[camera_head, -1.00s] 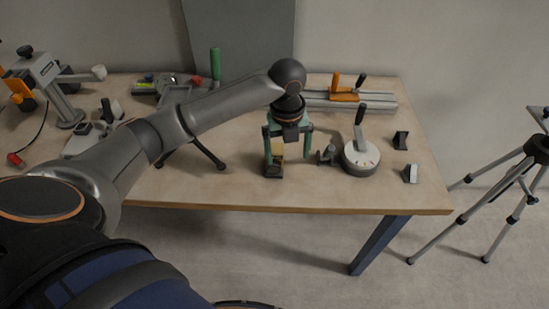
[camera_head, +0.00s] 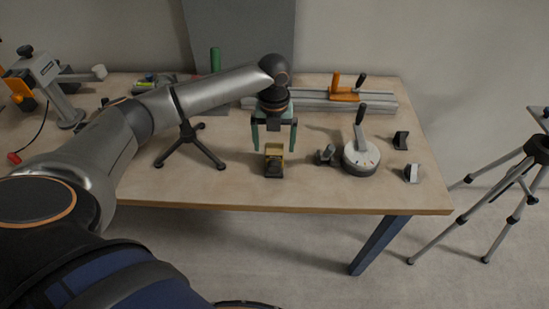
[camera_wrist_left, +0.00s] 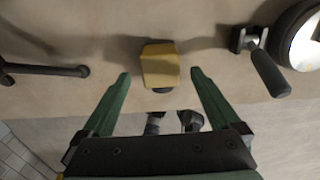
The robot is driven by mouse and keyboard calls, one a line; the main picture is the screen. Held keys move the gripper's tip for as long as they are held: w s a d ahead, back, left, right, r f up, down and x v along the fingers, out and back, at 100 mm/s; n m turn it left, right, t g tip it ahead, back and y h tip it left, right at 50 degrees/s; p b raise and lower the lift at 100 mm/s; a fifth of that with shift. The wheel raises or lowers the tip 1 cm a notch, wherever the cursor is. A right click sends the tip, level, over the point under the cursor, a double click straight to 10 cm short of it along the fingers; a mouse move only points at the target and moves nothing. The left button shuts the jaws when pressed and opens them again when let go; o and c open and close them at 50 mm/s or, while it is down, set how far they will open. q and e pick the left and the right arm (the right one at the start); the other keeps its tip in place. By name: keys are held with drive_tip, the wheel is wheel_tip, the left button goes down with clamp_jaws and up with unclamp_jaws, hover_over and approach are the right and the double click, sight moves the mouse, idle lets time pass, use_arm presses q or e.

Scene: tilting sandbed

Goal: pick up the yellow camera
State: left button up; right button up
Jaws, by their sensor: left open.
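The small yellow camera (camera_head: 274,158) with a dark front part stands on the wooden table near its front edge. It also shows in the left wrist view (camera_wrist_left: 160,64), where its yellow body lies just beyond and between the two fingertips. My left gripper (camera_head: 274,149) has green fingers and points down at the camera. It is open and empty, its fingers apart from the camera in the wrist view (camera_wrist_left: 160,74). My right gripper is not in view.
A round grey dial base with a lever (camera_head: 361,157) and a small grey clamp (camera_head: 325,155) stand right of the camera. A black tripod stand (camera_head: 190,146) is to its left. A rail with an orange clamp (camera_head: 345,94) lies behind. The table's front edge is close.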

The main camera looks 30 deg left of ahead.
sight(274, 149)
use_arm(q)
wheel_tip(274, 149, down, 4)
drive_tip(key=shift+s+d+f, duration=0.1)
drive_tip(key=shift+d+f, duration=0.05)
drive_tip(key=shift+c, duration=0.3)
clamp_jaws()
idle(0.5)
